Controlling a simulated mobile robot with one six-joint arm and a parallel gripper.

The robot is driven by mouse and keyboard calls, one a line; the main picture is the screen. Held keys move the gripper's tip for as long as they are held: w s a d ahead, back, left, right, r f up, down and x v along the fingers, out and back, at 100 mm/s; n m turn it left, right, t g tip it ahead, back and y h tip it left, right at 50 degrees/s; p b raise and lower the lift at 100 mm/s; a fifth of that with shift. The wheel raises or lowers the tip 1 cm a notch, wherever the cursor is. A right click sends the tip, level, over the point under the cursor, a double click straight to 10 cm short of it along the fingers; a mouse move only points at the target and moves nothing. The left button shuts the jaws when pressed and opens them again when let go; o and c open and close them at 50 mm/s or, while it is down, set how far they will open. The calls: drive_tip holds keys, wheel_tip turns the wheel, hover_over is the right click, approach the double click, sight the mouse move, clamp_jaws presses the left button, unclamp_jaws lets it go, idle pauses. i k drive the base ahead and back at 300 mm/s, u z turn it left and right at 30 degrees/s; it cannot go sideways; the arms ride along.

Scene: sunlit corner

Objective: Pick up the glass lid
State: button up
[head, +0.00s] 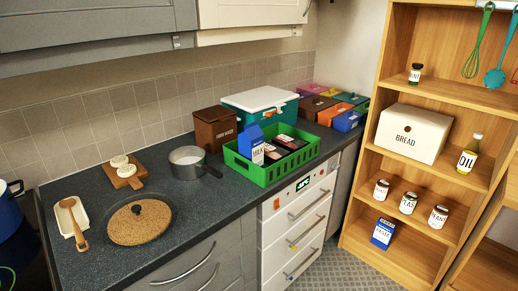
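The glass lid (150,212) appears as a see-through disc with a dark round knob at its middle, lying on the dark counter (85,265) at the front left. A round cork-coloured surface (140,232) shows beneath or through it. I cannot tell exactly where the lid's edge ends against the dark counter. Nothing stands on the lid. My gripper is not in view.
A spoon rest with a wooden spoon (72,222) lies left of the lid. A board with pale rounds (125,172) is behind it. A small saucepan (187,165) and a green crate (265,175) stand to the right. A blue pot (10,212) is at far left.

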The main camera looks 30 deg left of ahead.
sight(138, 220)
drive_tip(key=i, duration=2.1)
drive_tip(key=k, duration=0.2)
drive_tip(key=u, duration=3.2)
